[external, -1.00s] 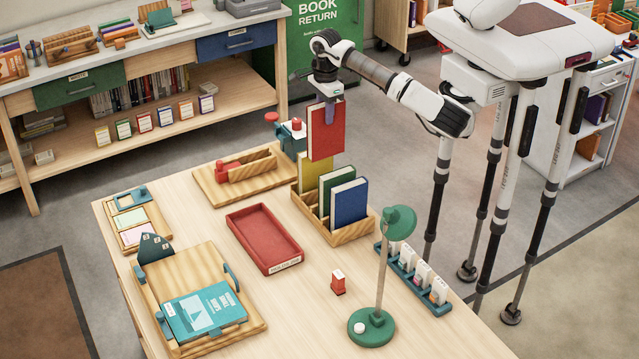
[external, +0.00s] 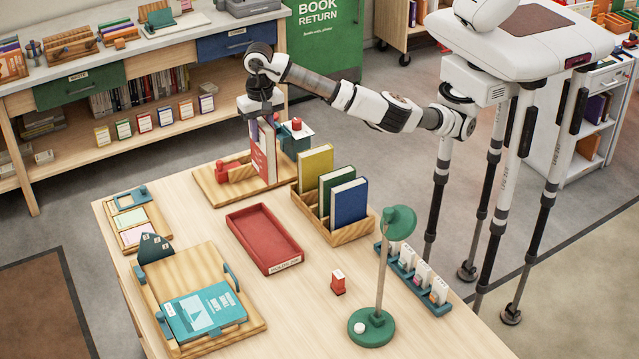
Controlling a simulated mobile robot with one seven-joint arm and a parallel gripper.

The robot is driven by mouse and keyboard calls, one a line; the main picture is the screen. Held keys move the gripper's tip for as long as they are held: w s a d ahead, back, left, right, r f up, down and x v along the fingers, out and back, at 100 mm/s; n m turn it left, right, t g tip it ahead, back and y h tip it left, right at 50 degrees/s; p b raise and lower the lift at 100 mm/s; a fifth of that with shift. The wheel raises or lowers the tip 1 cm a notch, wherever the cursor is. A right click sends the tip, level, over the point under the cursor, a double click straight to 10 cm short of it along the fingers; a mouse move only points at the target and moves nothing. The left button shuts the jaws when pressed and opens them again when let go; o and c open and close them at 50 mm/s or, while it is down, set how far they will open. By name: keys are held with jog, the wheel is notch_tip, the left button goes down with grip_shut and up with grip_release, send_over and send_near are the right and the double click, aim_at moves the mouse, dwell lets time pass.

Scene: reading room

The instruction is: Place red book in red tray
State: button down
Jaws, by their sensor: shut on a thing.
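The red book (external: 265,155) is held upright in my gripper (external: 262,118), which is shut on its upper part. The book is over or at the right part of a wooden stand (external: 215,190) at the table's back; I cannot tell whether it touches the stand. The red tray (external: 262,238) lies in the middle of the table, nearer the camera than the book. It looks empty and has a label on its front edge.
A wooden rack (external: 340,232) with yellow, green and blue books stands right of the tray. A green lamp (external: 372,325), a small red block (external: 338,283) and a teal holder (external: 425,290) are at the front right. A wooden stand with a teal book (external: 205,312) is at the left.

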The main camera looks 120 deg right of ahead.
aim_at(264, 155)
notch_tip(264, 155, down, 20)
jog(key=p, duration=0.1)
dwell(0.4)
jog(key=shift+f, duration=0.1)
jog(key=c, duration=1.1)
grip_release()
notch_tip(264, 155, up, 12)
jog(key=shift+r+b, duration=0.2)
jog(key=shift+b, duration=0.7)
